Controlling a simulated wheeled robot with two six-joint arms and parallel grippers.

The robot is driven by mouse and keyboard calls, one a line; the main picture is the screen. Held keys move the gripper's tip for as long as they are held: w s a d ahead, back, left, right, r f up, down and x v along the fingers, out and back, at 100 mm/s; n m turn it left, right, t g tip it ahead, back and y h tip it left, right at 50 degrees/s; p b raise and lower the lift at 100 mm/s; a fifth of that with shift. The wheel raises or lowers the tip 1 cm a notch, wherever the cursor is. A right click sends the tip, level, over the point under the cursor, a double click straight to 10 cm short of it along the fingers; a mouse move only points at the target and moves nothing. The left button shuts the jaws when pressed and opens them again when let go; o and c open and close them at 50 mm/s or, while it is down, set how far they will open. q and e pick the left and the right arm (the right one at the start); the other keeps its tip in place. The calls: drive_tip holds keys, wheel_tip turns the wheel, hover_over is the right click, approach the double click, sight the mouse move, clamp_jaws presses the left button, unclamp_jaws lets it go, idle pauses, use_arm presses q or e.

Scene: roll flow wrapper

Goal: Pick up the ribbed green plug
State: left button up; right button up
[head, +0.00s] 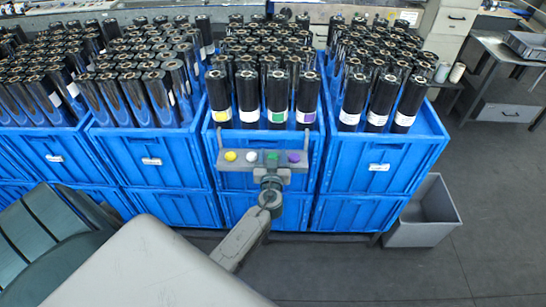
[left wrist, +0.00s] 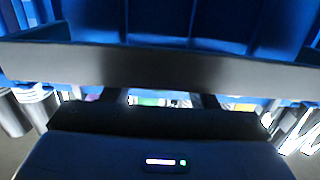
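The green plug (head: 272,155) sits on a grey shelf (head: 228,166) fixed to the front of the middle blue crate. A yellow plug (head: 230,156) and a white plug (head: 251,156) are to its left, and a purple plug (head: 294,157) is to its right. My left gripper (head: 272,171) is at the shelf's front edge, directly in front of the green plug. In the left wrist view its dark fingers (left wrist: 161,100) stand apart, with a small patch of green between them. Contact with the plug cannot be made out. My right gripper is not in view.
Blue crates (head: 375,165) full of upright black rolls (head: 279,92) stand in a row behind the shelf. The middle front rolls bear yellow, white, green and purple labels. A grey bin (head: 425,215) is on the floor at right. The floor in front is clear.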

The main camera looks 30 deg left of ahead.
use_arm(q)
drive_tip(key=c, duration=0.8)
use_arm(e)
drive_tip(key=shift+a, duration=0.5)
use_arm(q)
drive_tip(key=shift+r, duration=0.1)
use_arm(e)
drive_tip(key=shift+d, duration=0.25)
